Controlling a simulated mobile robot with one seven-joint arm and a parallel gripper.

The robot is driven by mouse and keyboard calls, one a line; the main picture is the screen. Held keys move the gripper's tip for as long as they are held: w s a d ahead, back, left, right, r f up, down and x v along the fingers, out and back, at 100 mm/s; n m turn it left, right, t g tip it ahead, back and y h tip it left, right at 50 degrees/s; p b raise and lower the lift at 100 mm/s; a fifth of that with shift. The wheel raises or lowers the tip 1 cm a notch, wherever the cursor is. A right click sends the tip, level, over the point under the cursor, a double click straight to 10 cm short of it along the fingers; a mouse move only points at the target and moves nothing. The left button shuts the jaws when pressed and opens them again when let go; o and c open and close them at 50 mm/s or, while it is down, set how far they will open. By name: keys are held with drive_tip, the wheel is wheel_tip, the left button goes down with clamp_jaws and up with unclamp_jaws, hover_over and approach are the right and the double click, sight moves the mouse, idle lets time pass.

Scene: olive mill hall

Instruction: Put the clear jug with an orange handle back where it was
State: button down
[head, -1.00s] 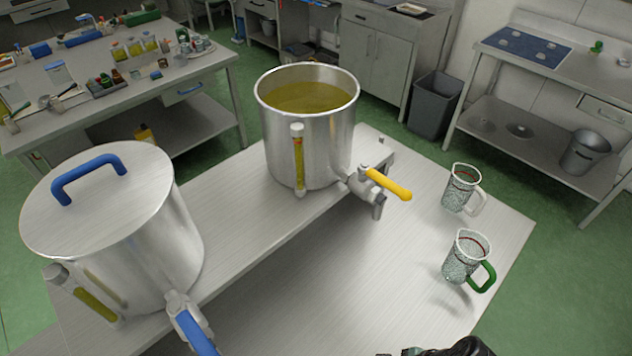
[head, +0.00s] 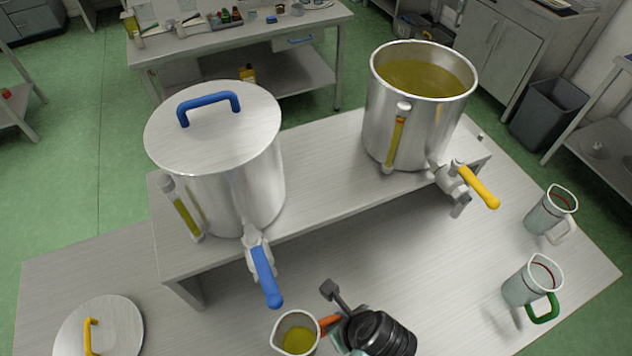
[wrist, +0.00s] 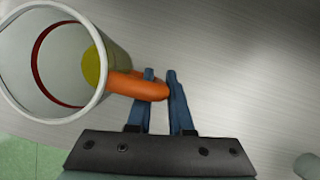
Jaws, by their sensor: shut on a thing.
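The clear jug (head: 296,338) with an orange handle (head: 328,321) is at the bottom middle of the head view, with yellow-green liquid in it. My gripper (head: 336,330) is at its right side, shut on the handle. In the wrist view the jug (wrist: 52,62) is at the upper left, and my gripper's (wrist: 160,84) two blue fingers stand on either side of the orange handle (wrist: 130,84). The jug's base is hidden in the head view, so I cannot tell whether it touches the table.
A lidded steel vat (head: 232,180) with a blue tap (head: 265,275) and an open vat (head: 412,120) with a yellow tap (head: 475,185) stand on a raised bench (head: 320,180). Jugs with a white handle (head: 548,212) and a green handle (head: 525,285) stand at right. A lid (head: 115,325) lies at left.

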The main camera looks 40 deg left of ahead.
drive_tip(key=shift+w+a+f+p, duration=0.3)
drive_tip(key=shift+a+f, duration=0.3)
drive_tip(key=shift+a, duration=0.65)
drive_tip(key=shift+w+a+f+p, duration=0.2)
drive_tip(key=shift+a+f, duration=0.35)
drive_tip(key=shift+a, duration=0.65)
drive_tip(key=shift+w+a+f+p, duration=0.2)
drive_tip(key=shift+a+f+p, duration=0.3)
drive_tip(key=shift+a, duration=0.75)
drive_tip(key=shift+f, duration=0.15)
drive_tip(key=c, duration=0.8)
unclamp_jaws()
drive_tip(key=v, duration=1.2)
